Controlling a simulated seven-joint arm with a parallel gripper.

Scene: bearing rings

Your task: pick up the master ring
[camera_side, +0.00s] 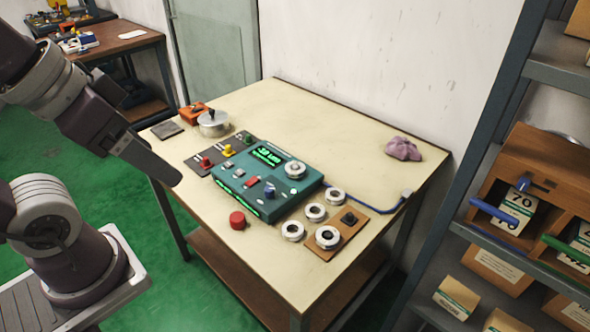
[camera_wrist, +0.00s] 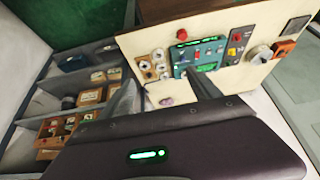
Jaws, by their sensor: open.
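Several silver rings lie at the front right of the table in the side view. One ring (camera_side: 327,237) sits on a small wooden board (camera_side: 352,232) beside a black block (camera_side: 349,218). Three rings (camera_side: 315,211) lie loose between the board and the teal gauge box (camera_side: 240,190). Another ring (camera_side: 295,170) sits on top of the gauge box. No readable label shows which is the master ring. My gripper (camera_side: 178,181) is above the table's left edge, well apart from all rings. In the wrist view my gripper (camera_wrist: 164,92) is open and empty, with the rings (camera_wrist: 158,55) beyond it.
A red cap (camera_side: 237,220) stands in front of the gauge box. A dark panel with coloured knobs (camera_side: 227,151), a round metal pot (camera_side: 212,123) and an orange box (camera_side: 195,113) are on the left. A purple cloth (camera_side: 403,149) lies at the back right. Shelves (camera_side: 480,235) stand to the right.

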